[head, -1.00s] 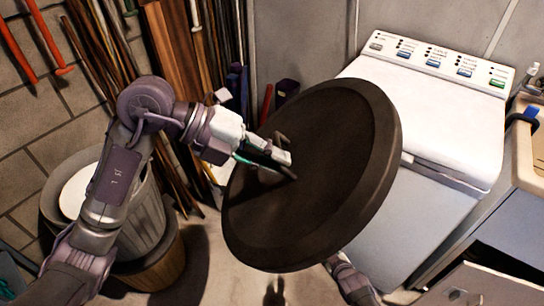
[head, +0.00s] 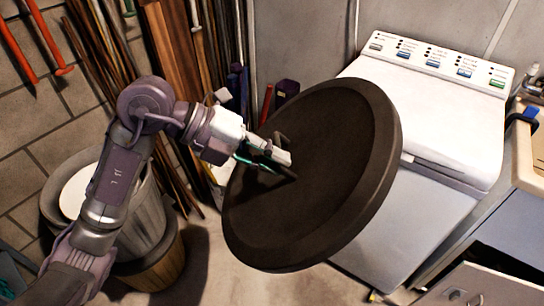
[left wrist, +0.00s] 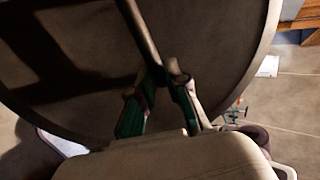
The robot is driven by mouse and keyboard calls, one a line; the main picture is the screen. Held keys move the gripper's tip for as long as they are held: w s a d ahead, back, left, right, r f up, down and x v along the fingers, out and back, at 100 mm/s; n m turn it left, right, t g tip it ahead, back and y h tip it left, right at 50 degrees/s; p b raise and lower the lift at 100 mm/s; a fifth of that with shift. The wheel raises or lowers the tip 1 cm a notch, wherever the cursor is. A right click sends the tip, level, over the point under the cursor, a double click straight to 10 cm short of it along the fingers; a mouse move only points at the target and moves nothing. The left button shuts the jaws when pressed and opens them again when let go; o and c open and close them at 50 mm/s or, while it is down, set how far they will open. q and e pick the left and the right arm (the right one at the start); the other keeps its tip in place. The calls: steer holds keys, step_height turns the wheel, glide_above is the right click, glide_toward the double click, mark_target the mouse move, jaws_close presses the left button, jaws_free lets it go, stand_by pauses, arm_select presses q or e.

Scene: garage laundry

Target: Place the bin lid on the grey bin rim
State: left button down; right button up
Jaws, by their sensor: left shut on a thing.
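The dark round bin lid (head: 330,170) hangs tilted in the middle of the head view, in front of the washer. My left gripper (head: 280,156) is shut on the lid's handle. In the left wrist view, the two fingers (left wrist: 160,100) close around the bar of the handle (left wrist: 140,35), and the lid (left wrist: 215,60) fills most of the picture. The grey bin (head: 149,215) stands on the floor at the left, apart from the lid. My left arm covers part of its rim, and something white lies inside it. My right gripper is not in view.
A white washer (head: 430,110) stands behind and right of the lid. A brown wooden-looking tub (head: 160,267) is beside the grey bin. Several boards and poles (head: 175,50) lean on the back wall. A cabinet with an open drawer (head: 485,285) is at the right.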

arm_select(q)
steer(key=a+f+n+t, duration=0.1)
steer(key=a+f, duration=0.1)
steer(key=a, duration=0.1)
steer(key=a+f+n+t, duration=0.1)
steer(key=a+f, duration=0.1)
steer(key=a, duration=0.1)
steer(key=a+f+n+t, duration=0.1)
steer(key=a+f+n, duration=0.1)
steer(key=a, duration=0.2)
steer(key=shift+w+a+f+t+y, duration=0.1)
steer(key=shift+f+t+y, duration=0.2)
steer(key=shift+y, duration=0.1)
steer(key=s+a+f+n+t+y, duration=0.1)
steer(key=s+a+f+n+t, duration=0.1)
steer(key=a+f, duration=0.3)
steer(key=a, duration=0.2)
steer(key=shift+s+a+n, duration=0.2)
steer(key=shift+a+n, duration=0.1)
steer(key=shift+a, duration=0.05)
